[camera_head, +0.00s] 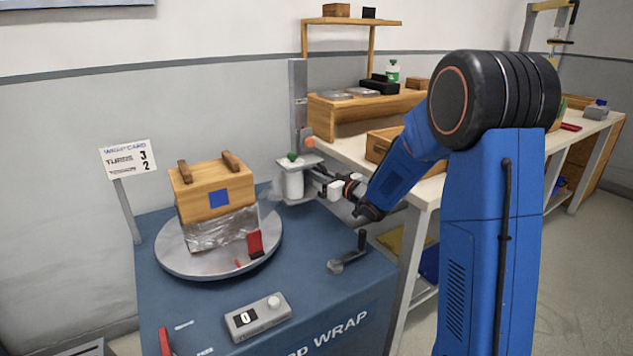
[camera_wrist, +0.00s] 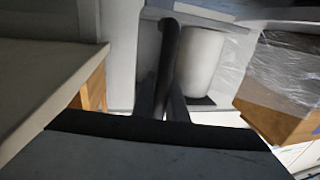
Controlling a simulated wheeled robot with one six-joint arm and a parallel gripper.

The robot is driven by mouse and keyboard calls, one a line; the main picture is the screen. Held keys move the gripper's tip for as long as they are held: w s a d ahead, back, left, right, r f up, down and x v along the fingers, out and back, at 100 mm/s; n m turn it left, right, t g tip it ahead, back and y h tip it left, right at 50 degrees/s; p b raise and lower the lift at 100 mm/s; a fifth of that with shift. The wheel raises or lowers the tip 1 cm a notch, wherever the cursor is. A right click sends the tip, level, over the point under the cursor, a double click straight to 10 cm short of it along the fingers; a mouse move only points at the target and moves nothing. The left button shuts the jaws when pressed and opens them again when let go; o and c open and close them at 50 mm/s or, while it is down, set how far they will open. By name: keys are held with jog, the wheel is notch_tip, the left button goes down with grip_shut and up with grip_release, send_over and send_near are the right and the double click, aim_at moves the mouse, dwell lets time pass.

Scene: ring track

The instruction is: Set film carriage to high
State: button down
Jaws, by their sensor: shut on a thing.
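The film carriage (camera_head: 301,162) sits on a grey upright mast (camera_head: 298,95), well below the mast's top. It carries a white film roll (camera_head: 292,184) and has a green knob on top. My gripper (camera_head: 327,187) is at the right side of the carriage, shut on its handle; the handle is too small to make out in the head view. In the wrist view the dark handle (camera_wrist: 169,55) runs down between my fingers, with the white roll (camera_wrist: 203,62) close beside it.
A wooden crate (camera_head: 208,193), its lower part wrapped in film, stands on a round turntable (camera_head: 178,262) left of the carriage. A crank (camera_head: 350,255) and a counter box reading 0 (camera_head: 258,318) are on the blue table. A workbench (camera_head: 425,188) stands close behind my arm.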

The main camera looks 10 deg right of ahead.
aim_at(317, 162)
notch_tip(317, 162, up, 8)
jog(key=shift+f, duration=0.1)
jog(key=c, duration=2)
grip_release()
jog(key=shift+c, duration=0.2)
jog(key=shift+s+d, duration=0.15)
jog(key=v, duration=1.7)
